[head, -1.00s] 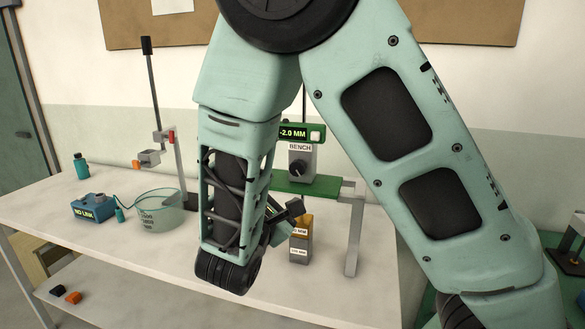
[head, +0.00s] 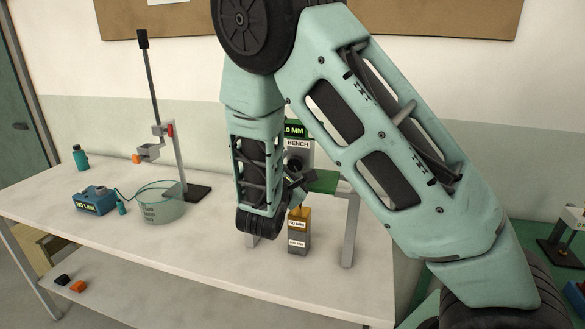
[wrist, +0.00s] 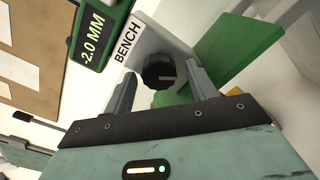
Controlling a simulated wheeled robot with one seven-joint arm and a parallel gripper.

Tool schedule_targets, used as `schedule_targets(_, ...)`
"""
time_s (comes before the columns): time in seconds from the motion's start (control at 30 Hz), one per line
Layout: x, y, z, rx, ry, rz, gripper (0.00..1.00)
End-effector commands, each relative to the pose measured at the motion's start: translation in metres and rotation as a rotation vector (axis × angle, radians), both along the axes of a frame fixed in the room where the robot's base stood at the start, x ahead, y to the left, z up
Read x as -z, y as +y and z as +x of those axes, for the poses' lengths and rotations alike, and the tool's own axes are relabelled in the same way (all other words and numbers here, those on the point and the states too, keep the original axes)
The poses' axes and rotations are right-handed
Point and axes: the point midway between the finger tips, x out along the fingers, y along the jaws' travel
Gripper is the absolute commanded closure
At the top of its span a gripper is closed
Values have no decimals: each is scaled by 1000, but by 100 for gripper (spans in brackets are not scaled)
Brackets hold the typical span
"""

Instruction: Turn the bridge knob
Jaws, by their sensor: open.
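The bridge knob (wrist: 158,74) is a round black dial on a grey panel labelled BENCH (wrist: 128,38). A green readout (wrist: 92,30) beside it shows -2.0 MM in the wrist view. My gripper (wrist: 160,84) is open, with one finger on each side of the knob in the picture; I cannot tell whether either touches it. In the head view my arm hides part of the BENCH panel (head: 298,147) and the readout (head: 295,129). The dark knob (head: 294,166) shows only partly there, just above my gripper (head: 303,185).
The panel stands on a green bridge (head: 325,182) with grey legs. Below it is an orange-topped grey block (head: 298,232). To the left are a clear tub (head: 160,205), a blue NO LINK box (head: 96,200) and a lever stand (head: 180,165).

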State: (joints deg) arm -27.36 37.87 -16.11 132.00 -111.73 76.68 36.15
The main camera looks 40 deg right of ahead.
Motion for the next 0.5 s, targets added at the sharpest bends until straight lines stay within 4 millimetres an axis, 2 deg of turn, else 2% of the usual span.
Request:
schedule_targets(0.03,0,0,0,0,0,0,49)
schedule_targets(0.17,0,0,0,0,0,0,85)
schedule_targets(0.2,0,0,0,0,0,0,88)
schedule_targets(0.5,0,0,-1,0,21,-17,88)
